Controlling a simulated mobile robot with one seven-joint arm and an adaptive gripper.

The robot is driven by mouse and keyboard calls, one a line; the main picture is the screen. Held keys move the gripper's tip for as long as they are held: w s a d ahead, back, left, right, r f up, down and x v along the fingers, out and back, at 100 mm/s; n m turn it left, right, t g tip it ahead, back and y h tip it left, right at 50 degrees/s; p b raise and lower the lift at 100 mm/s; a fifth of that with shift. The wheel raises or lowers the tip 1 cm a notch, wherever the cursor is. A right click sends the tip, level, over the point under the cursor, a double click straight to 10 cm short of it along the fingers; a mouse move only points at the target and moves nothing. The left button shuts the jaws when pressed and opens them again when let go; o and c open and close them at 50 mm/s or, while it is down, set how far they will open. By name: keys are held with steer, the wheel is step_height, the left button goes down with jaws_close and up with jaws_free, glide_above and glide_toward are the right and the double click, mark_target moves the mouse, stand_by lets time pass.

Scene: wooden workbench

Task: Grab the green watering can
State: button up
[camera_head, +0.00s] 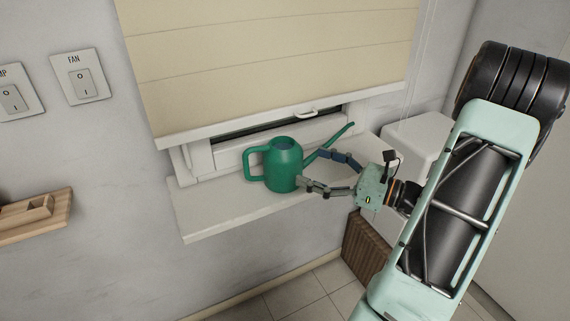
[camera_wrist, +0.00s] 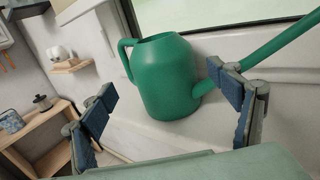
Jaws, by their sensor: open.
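The green watering can (camera_head: 284,168) stands upright on the white window sill (camera_head: 215,207), its handle to the left and its spout pointing up to the right. My gripper (camera_head: 313,170) is open at the can's right side. One finger is by the spout and the other is near the front of the body. In the wrist view the can (camera_wrist: 167,80) is ahead of my open gripper (camera_wrist: 160,100), with the right blue finger pad close to the spout. I cannot tell whether that pad touches the can. The lower part of the spout is partly hidden by a finger.
A beige blind (camera_head: 270,60) hangs over the window above the can. A white box-like object (camera_head: 418,142) stands to the right of the sill. A wooden shelf (camera_head: 35,220) is at the left. In the wrist view, a wooden stand (camera_wrist: 35,135) holds several items.

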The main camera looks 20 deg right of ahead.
mark_target(283, 156)
steer(key=x, duration=0.9)
steer(key=shift+d, duration=0.15)
steer(key=shift+c, duration=0.5)
steer(key=c, duration=1.8)
steer(key=shift+r, duration=0.1)
